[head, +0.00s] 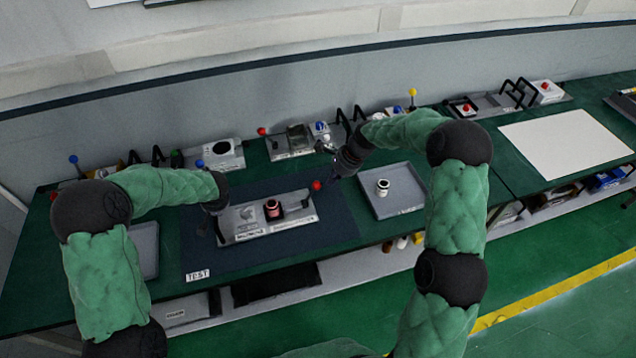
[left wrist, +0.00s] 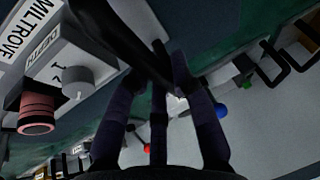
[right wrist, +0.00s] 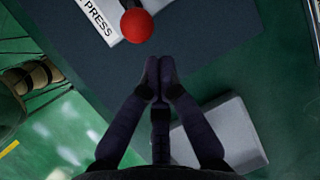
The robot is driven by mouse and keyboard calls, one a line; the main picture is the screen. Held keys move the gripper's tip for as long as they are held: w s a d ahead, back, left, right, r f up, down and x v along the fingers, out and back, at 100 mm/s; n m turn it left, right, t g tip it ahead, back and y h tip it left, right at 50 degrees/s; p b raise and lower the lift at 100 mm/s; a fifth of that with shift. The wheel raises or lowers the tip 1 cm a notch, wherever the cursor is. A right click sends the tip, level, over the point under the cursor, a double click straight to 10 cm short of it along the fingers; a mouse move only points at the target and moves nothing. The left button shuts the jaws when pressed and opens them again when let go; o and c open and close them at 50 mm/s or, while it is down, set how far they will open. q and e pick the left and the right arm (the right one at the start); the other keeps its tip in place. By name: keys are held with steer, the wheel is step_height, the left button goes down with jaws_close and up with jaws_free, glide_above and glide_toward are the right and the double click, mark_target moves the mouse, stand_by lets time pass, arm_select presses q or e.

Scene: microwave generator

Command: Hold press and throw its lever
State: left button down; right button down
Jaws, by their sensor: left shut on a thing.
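The press (head: 290,222) is a light grey unit on a dark blue mat. A dark red cylinder (head: 273,209) stands on it and a red ball lever knob (head: 316,185) is at its right end. My left gripper (head: 216,230) is at the press's left end. In the left wrist view its fingers are shut on a black handle (left wrist: 120,45), beside a grey dial (left wrist: 78,82) and the cylinder (left wrist: 36,115). My right gripper (right wrist: 158,68) is shut and empty. Its fingertips are together, a little apart from the red knob (right wrist: 136,25).
A grey tray (head: 410,203) with a small white and black part (head: 383,187) lies right of the mat. Other fixtures with black handles and coloured knobs line the bench's back. A white sheet (head: 565,143) lies far right. Another grey tray (head: 147,265) is partly behind my left arm.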

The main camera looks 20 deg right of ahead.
steer(key=shift+x, duration=1.25)
steer(key=shift+d, duration=0.1)
stand_by(0.6)
